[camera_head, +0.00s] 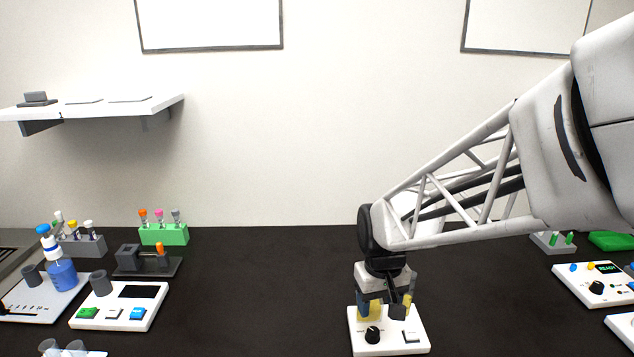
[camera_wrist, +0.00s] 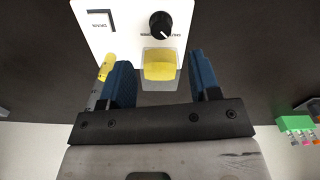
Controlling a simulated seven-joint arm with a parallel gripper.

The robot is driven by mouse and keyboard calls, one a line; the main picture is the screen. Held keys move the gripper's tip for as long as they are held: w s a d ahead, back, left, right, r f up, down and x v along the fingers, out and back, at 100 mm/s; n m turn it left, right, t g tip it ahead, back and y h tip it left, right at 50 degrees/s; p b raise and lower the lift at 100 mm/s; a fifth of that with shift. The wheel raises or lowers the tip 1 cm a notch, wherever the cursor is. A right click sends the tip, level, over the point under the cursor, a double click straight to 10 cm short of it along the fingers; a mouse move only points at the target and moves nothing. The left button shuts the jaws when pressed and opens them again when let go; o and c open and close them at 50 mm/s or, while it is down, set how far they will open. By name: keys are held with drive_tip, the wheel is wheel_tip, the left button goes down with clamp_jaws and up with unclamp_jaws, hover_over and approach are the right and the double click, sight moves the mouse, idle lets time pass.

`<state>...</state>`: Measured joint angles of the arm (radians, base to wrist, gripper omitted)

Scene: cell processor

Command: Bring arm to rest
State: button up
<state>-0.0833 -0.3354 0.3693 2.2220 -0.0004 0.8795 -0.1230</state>
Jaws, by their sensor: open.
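My gripper (camera_head: 384,304) points down over a small white device with a black knob (camera_head: 373,335) near the front middle of the black bench. In the wrist view my gripper (camera_wrist: 160,82) is open, with its two blue fingers apart. A yellow block-like part (camera_wrist: 160,65) of the device shows between the fingers, with a gap on each side. A yellow-topped tube (camera_wrist: 108,66) stands beside the left finger. I cannot tell whether the finger touches it. My arm reaches in from the right of the head view.
Left on the bench (camera_head: 260,285) are a green rack (camera_head: 163,235) with capped tubes, a blue bottle (camera_head: 61,274) and a white button panel (camera_head: 120,306). Right is a control box reading READY (camera_head: 596,286). A white shelf (camera_head: 95,105) hangs on the wall.

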drive_tip(key=s+d+r+m+t, duration=0.1)
drive_tip(key=s+r, duration=0.3)
drive_tip(key=s, duration=0.4)
drive_tip(key=s+d+r+m+t, duration=0.1)
drive_tip(key=s+d+r, duration=0.2)
drive_tip(key=s+r, duration=0.2)
drive_tip(key=s, duration=0.3)
drive_tip(key=shift+s+d+r+m+t, duration=0.2)
drive_tip(key=shift+s+m+t, duration=0.1)
drive_tip(key=shift+s, duration=0.1)
idle(1.5)
